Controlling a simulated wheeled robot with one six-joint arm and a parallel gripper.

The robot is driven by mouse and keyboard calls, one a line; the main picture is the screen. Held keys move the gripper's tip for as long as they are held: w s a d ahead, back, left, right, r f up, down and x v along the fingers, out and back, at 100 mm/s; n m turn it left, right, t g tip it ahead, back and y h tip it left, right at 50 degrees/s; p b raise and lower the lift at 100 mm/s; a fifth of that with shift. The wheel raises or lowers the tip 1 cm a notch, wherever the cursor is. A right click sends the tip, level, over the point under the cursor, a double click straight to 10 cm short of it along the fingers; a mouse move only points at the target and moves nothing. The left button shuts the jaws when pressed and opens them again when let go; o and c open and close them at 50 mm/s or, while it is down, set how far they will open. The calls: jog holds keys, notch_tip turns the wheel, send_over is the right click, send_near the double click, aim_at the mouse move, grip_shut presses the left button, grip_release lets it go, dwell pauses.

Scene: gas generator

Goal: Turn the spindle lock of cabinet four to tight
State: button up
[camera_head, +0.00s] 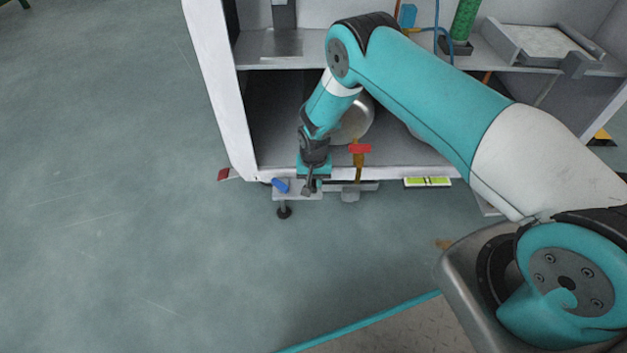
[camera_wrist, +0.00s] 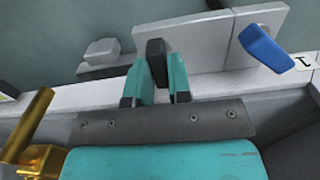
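My gripper (camera_head: 312,182) points down at the front lower edge of the cabinet (camera_head: 215,90). In the wrist view its two teal fingers (camera_wrist: 160,72) stand on either side of a black upright handle (camera_wrist: 157,50), which appears to be the spindle lock. The fingers are very close to the handle; I cannot tell whether they press on it. In the head view a dark lever shows just under the fingertips, mostly covered by the gripper.
A blue handle (camera_head: 280,185) sits on the plate just left of my gripper and also shows in the wrist view (camera_wrist: 265,48). A brass valve with a red handle (camera_head: 360,148) stands close on the right. A cabinet shelf (camera_head: 285,48) is above. Open floor (camera_head: 110,200) lies left.

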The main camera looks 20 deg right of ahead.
jog(key=o, duration=0.3)
jog(key=shift+o, duration=0.2)
notch_tip(320, 180, up, 18)
jog(key=p, duration=0.7)
jog(key=shift+f+p, duration=0.25)
jog(key=shift+p, duration=0.05)
notch_tip(320, 180, up, 9)
jog(key=n, duration=0.1)
send_over(314, 182)
jog(key=s+a, duration=0.1)
jog(key=a, duration=0.1)
jog(key=s+a+r+n+y, duration=0.15)
jog(key=s+r, duration=0.25)
jog(key=r, duration=0.4)
jog(key=s+a+r+n+y, duration=0.1)
jog(key=s+r+n, duration=0.1)
jog(key=s+r, duration=0.35)
jog(key=s+r+n+y+p, duration=0.1)
jog(key=s+r+n, duration=0.2)
jog(key=s+r, duration=0.55)
jog(key=s+r+n+y, duration=0.1)
jog(key=s+r+n, duration=0.2)
jog(key=s+r, duration=0.55)
jog(key=s+r+p, duration=0.2)
jog(key=r+p, duration=1.5)
jog(key=p, duration=0.2)
jog(key=s+r+p, duration=0.1)
jog(key=r+p, duration=1.7)
jog(key=p, duration=0.1)
jog(key=shift+s+r, duration=0.35)
